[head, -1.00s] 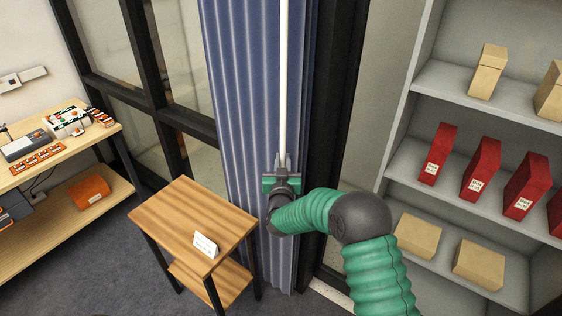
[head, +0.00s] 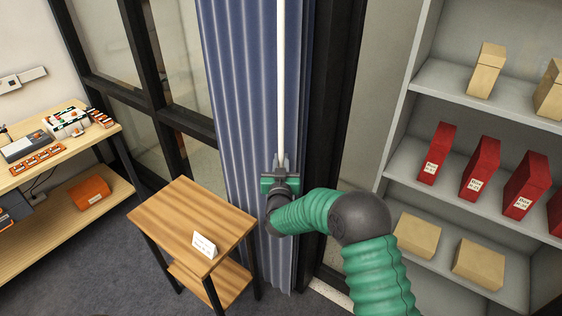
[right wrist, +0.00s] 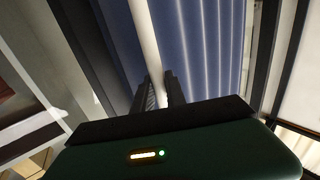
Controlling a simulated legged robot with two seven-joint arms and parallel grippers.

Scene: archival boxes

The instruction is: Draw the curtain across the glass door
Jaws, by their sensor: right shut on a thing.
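A blue pleated curtain (head: 240,110) hangs bunched in front of the dark-framed glass door (head: 172,55), in the middle of the head view. A white rod (head: 282,80) hangs down along the curtain's right part. My right gripper (head: 282,163) is shut on the lower end of the white rod. In the right wrist view the rod (right wrist: 145,40) runs up from between the dark fingers (right wrist: 158,92), with the curtain (right wrist: 205,45) behind it. My left gripper is not in view.
A small wooden table (head: 190,222) with a white card (head: 204,245) stands in front of the curtain's left side. A grey shelf unit (head: 400,165) with red and tan boxes stands to the right. A workbench (head: 112,128) is at the left.

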